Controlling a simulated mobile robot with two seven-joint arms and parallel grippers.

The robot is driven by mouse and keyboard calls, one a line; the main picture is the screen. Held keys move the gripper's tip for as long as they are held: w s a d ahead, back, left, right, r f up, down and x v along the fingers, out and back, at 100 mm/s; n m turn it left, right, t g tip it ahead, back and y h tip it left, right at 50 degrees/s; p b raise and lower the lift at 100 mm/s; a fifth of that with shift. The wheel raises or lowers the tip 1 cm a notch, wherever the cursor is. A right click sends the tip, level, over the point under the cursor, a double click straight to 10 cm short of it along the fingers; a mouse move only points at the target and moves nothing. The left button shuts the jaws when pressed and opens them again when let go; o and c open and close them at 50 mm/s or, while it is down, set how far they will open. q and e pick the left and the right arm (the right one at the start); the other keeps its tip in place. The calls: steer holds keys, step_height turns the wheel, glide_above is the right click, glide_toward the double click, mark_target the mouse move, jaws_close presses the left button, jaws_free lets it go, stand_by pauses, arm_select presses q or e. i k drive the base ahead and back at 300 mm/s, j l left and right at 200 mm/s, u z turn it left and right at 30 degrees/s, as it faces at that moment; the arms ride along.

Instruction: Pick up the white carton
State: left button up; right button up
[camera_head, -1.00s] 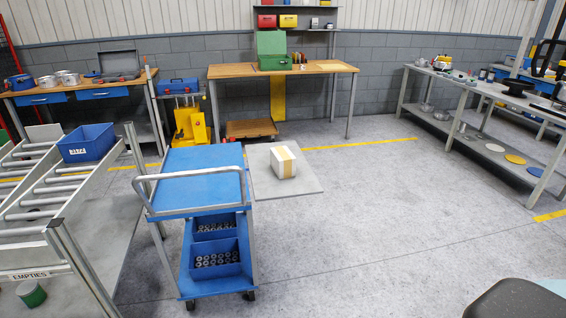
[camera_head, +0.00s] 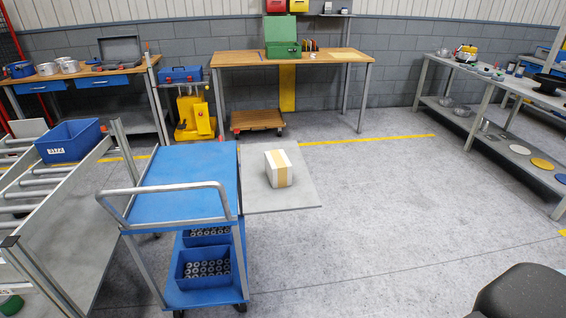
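The white carton (camera_head: 279,169) has a tan tape band over its top and front. It sits upright on a flat grey panel (camera_head: 306,195) that joins the right side of the blue trolley (camera_head: 184,183). Nothing is touching the carton apart from the panel under it. Neither of my grippers shows in the head view. A dark rounded shape at the bottom right corner may be part of my own body.
A roller rack with a blue bin (camera_head: 72,141) stands at left. The trolley's lower shelf holds blue bins of metal parts (camera_head: 203,267). A wooden workbench (camera_head: 237,58) stands behind, a grey bench (camera_head: 484,112) at right. The floor right of the carton is clear.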

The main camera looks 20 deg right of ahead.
mark_target(278, 167)
steer(key=i+l, duration=0.2)
steer(key=l, duration=0.15)
steer(key=i+l, duration=0.2)
steer(key=l, duration=0.2)
steer(key=i+l, duration=0.2)
steer(key=l, duration=0.15)
steer(key=i+l+u, duration=0.1)
steer(key=l, duration=0.3)
steer(key=i+l, duration=0.25)
steer(key=l, duration=0.15)
steer(key=i+l, duration=0.2)
steer(key=l, duration=0.15)
steer(key=i+l, duration=0.15)
steer(key=l, duration=0.25)
